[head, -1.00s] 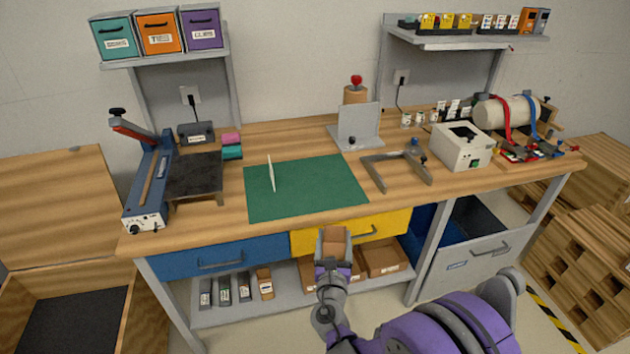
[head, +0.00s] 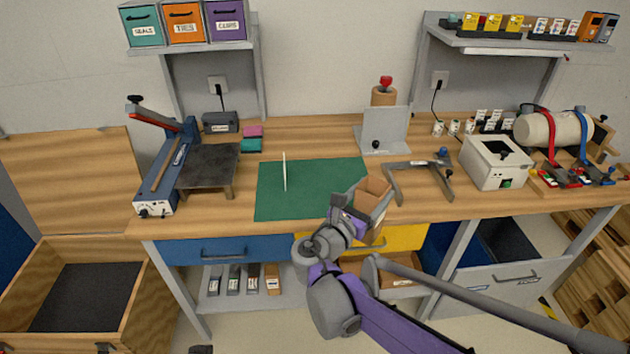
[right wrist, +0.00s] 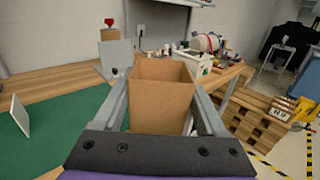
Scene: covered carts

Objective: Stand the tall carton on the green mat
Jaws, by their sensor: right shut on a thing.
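The tall carton (head: 374,187) is brown cardboard with an open top. My right gripper (head: 366,205) is shut on it, with a grey finger on either side. In the head view the carton looks tilted and overlaps the bench's front edge, by the mat's right front corner. In the right wrist view the carton (right wrist: 162,100) fills the space between the fingers. The green mat (head: 318,185) lies flat on the bench; in the right wrist view it (right wrist: 62,135) is left of the carton. My left gripper is not in view.
A thin white panel (head: 285,172) stands upright on the mat's left part. A grey angled frame (head: 420,166) lies right of the mat, and a grey plate stand (head: 382,135) is behind. A white box machine (head: 496,160) is farther right. Most of the mat is bare.

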